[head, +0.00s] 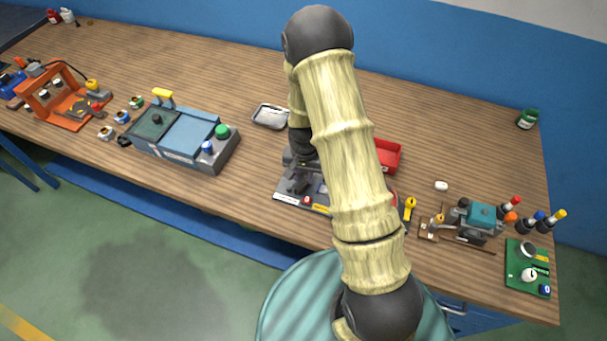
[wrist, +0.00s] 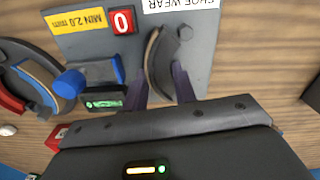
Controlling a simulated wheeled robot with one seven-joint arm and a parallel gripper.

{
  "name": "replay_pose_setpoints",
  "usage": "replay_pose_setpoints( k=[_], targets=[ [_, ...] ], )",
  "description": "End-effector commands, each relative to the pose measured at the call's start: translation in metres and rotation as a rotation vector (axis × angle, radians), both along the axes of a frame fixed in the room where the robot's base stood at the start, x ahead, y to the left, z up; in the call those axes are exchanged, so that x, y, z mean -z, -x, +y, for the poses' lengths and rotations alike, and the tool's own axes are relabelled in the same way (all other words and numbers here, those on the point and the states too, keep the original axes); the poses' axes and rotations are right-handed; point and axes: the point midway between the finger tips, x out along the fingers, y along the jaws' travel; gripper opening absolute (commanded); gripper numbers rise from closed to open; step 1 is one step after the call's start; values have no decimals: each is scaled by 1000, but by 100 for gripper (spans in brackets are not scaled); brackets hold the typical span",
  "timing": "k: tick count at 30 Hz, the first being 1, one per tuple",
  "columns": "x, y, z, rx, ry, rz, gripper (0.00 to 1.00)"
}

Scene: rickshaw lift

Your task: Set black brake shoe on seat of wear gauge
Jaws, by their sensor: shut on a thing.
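The black brake shoe (wrist: 161,62) is a dark curved piece with a brownish lining edge. In the wrist view it stands between the two fingers of my gripper (wrist: 160,85), which is shut on it. The shoe is over the grey plate of the wear gauge (wrist: 85,42); whether it touches the plate I cannot tell. The gauge has a yellow "MIN 2.0" label, a red "0" sign, a blue plunger (wrist: 70,83) and a green-lit display (wrist: 104,103). In the head view the gauge (head: 287,197) is partly hidden by my arm, and the shoe is not visible.
In the head view a red bin (head: 389,155) and a metal tray (head: 270,116) are behind the gauge. A blue-grey machine (head: 180,133) stands left.

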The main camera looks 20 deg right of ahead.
Motion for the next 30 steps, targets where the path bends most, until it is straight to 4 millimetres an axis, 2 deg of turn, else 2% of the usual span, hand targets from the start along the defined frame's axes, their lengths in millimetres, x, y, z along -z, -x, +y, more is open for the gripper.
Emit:
replay_pose_setpoints(
  k=[30],
  targets=[
    [6,0,0,0,0,0,1]
  ],
)
